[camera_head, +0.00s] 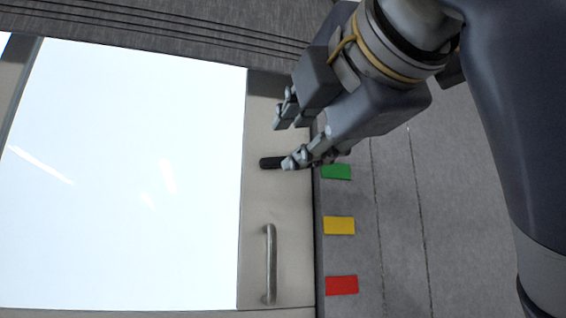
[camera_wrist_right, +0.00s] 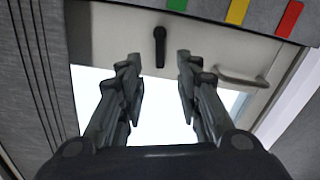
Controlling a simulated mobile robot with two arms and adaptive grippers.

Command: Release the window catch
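The window catch is a short black lever (camera_head: 268,163) on the pale window frame (camera_head: 264,205), beside the glass. In the right wrist view the catch (camera_wrist_right: 160,47) hangs from a round black base, pointing toward the bottom of the picture. My right gripper (camera_head: 284,140) comes in from the upper right and is open and empty. In the right wrist view my gripper (camera_wrist_right: 159,66) has the catch showing in the gap between its fingertips, with no finger visibly touching it. In the head view one fingertip overlaps the catch's right end and hides it. My left gripper is not in view.
A grey bar handle (camera_head: 270,265) is fixed on the same frame, below the catch in the head view. Green (camera_head: 336,172), yellow (camera_head: 339,225) and red (camera_head: 341,285) patches line the grey wall to the right. The bright glass (camera_head: 130,180) fills the left.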

